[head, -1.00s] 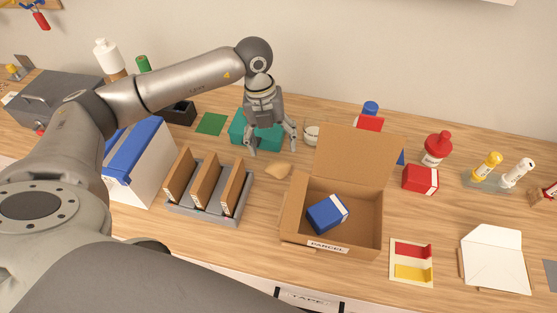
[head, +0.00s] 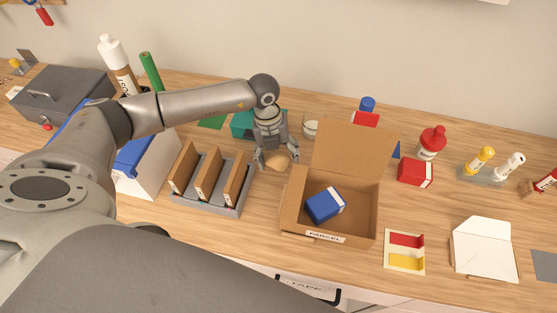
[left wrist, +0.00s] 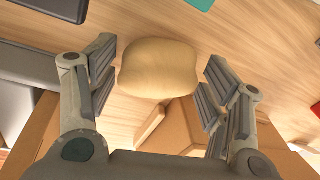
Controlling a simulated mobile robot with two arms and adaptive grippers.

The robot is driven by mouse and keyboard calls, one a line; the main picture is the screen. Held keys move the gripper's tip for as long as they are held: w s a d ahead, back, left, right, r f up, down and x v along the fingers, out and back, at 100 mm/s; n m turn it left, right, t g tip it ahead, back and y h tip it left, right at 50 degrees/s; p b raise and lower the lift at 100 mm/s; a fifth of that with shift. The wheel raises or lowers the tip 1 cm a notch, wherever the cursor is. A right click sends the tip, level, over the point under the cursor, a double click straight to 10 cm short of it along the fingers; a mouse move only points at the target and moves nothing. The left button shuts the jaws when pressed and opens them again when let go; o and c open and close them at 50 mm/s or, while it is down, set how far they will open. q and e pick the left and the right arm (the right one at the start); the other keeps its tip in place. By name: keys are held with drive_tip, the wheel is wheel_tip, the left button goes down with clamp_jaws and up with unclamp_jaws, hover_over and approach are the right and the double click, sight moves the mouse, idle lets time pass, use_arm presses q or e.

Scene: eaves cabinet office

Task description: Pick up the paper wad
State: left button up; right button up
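The paper wad (head: 278,162) is a tan, rounded lump on the wooden desk, left of the open parcel box. My left gripper (head: 276,162) is down over it, with its fingers spread on either side. In the left wrist view the paper wad (left wrist: 158,68) lies between the two open fingers (left wrist: 158,85), with a visible gap on each side. The fingers do not appear to touch it. My right gripper is not in view.
The open cardboard parcel box (head: 362,218) with a blue box (head: 325,205) inside stands close on the right. A grey rack (head: 232,208) with brown folders is on the left. A teal box (head: 243,124) stands behind the gripper.

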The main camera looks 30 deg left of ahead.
use_arm(q)
drive_tip(key=c, duration=0.3)
drive_tip(key=shift+c, duration=0.2)
drive_tip(key=shift+r, duration=0.2)
